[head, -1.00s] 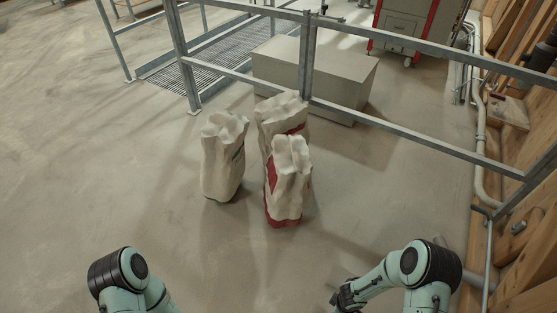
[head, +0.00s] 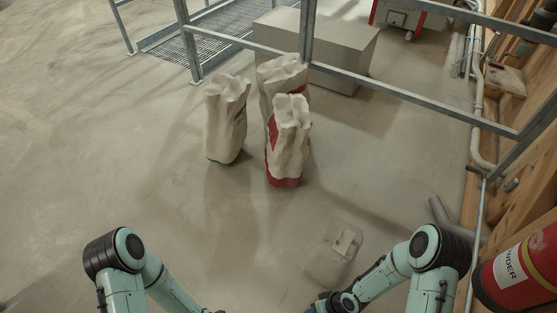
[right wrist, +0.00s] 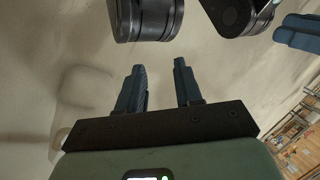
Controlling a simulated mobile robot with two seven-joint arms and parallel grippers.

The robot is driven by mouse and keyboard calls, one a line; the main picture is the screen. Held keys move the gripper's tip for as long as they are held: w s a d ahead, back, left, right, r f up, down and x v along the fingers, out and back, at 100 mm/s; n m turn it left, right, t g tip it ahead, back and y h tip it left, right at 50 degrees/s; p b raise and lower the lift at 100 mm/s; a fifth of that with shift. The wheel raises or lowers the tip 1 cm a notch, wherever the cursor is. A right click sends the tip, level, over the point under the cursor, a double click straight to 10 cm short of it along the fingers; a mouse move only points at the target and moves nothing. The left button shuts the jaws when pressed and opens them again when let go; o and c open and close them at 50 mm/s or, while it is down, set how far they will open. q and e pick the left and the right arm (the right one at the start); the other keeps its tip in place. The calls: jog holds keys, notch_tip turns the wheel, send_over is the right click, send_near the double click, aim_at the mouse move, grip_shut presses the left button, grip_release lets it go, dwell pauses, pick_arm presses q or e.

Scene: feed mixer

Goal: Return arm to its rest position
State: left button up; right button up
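My right arm (head: 400,268) comes in at the lower right of the head view, bent at the elbow. Its gripper is mostly cut off by the bottom edge there. In the right wrist view my right gripper (right wrist: 159,88) has its two fingers apart, with only floor visible between them. My left arm (head: 135,265) is at the lower left of the head view. Its gripper is below the frame and I cannot see its fingers there. A blue finger-like part (right wrist: 298,32) shows at the upper right of the right wrist view, cut off by the edge.
Three white sacks stand on the floor: one left (head: 226,120), one behind (head: 283,75), one with red in front (head: 289,145). A translucent canister (head: 335,255) is near my right arm. A fire extinguisher (head: 515,275) is at right. Metal railing (head: 400,92) crosses behind. Left floor is clear.

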pick_arm(q)
jog(key=w+a+f+t+b, duration=0.1)
jog(key=w+a+f+b, duration=0.1)
jog(key=w+f+b, duration=0.25)
pick_arm(e)
jog(key=d+f+m+t+h, duration=0.25)
jog(key=d+f+m, duration=0.2)
jog(key=m, duration=0.25)
pick_arm(q)
jog(key=s+d+r+g+p, duration=0.1)
jog(key=s+d+r+p, duration=0.1)
jog(key=r+p, duration=0.7)
jog(key=s+d+r+g+p, duration=0.1)
jog(key=s+r+p, duration=0.4)
jog(key=r+p, duration=0.4)
jog(key=shift+d+r+g+p, duration=0.3)
jog(key=shift+d+g+p, duration=0.1)
jog(key=shift+p, duration=0.25)
pick_arm(e)
jog(key=s+a+r+g, duration=0.1)
jog(key=s+a+r, duration=0.1)
jog(key=r, duration=0.7)
jog(key=s+a+r+g+y, duration=0.1)
jog(key=s+a+r+g, duration=0.1)
jog(key=s+r, duration=0.3)
notch_tip(320, 180, up, 4)
jog(key=shift+s+r, duration=0.1)
jog(key=shift+s, duration=0.1)
